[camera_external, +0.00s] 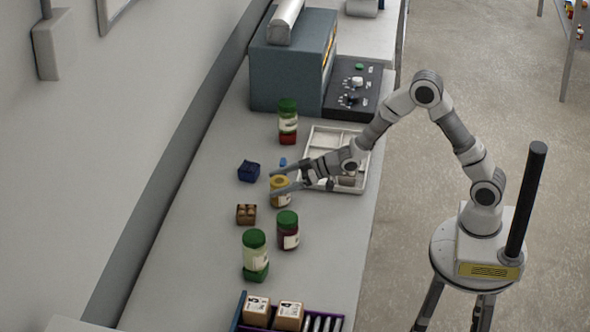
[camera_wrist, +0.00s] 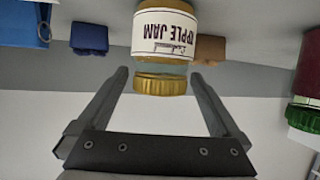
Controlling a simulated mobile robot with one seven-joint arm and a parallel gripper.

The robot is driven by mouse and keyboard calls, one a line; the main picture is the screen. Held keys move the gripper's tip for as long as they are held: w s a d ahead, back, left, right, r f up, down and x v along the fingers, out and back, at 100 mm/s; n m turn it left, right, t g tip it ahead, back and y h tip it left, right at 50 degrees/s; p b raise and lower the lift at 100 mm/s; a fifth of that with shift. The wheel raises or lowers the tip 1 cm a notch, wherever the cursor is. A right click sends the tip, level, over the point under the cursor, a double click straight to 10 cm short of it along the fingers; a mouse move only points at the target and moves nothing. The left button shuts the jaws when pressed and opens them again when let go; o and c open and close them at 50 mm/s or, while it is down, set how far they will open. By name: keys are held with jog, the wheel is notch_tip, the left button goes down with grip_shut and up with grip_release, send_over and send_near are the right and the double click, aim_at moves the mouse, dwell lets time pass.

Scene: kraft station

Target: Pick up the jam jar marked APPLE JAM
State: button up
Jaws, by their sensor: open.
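The jam jar marked APPLE JAM (camera_external: 280,192) stands on the counter with a yellow-gold lid. In the wrist view the same jar (camera_wrist: 165,50) appears upside down, with "PPLE JAM" readable on its white label and the gold lid toward my gripper. My gripper (camera_external: 278,180) is open, with its fingers reaching around the jar's upper part in the external view. In the wrist view my gripper (camera_wrist: 160,80) has one finger on each side of the lid, with visible gaps.
A dark red jar with a green lid (camera_external: 287,231) stands close by, and a green-lidded jar (camera_external: 255,256) is nearer the front. Another green-lidded jar (camera_external: 288,122) stands farther back. A blue box (camera_external: 249,171) and a brown box (camera_external: 246,214) lie left. A white divided tray (camera_external: 357,184) is right.

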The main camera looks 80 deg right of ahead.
grip_shut()
dwell(0.4)
jog(key=shift+r, duration=0.15)
